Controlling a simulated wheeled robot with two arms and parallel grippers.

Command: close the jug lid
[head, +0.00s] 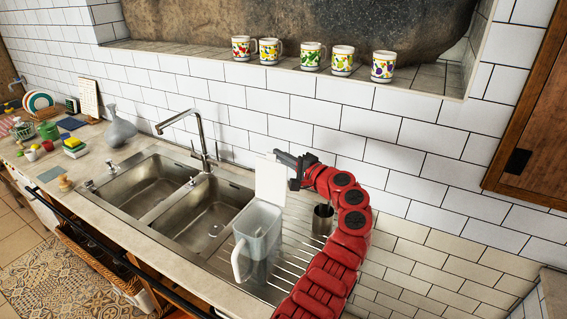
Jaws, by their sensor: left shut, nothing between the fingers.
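A clear jug (261,234) with a pale handle on its left side stands upright on the ribbed drainboard right of the sink. Its white lid (269,182) is open and stands upright above the jug's back edge. My left gripper (283,158) is shut and empty. Its fingertips are at the lid's upper right edge; I cannot tell whether they touch it. My red arm passes to the right of the jug. My right gripper is not in view.
A metal cup (323,219) stands on the drainboard close to my arm. A double sink (213,207) with a tall faucet (203,135) lies to the left. Several mugs (342,61) line the wall ledge. A wooden cabinet (537,125) hangs at the right.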

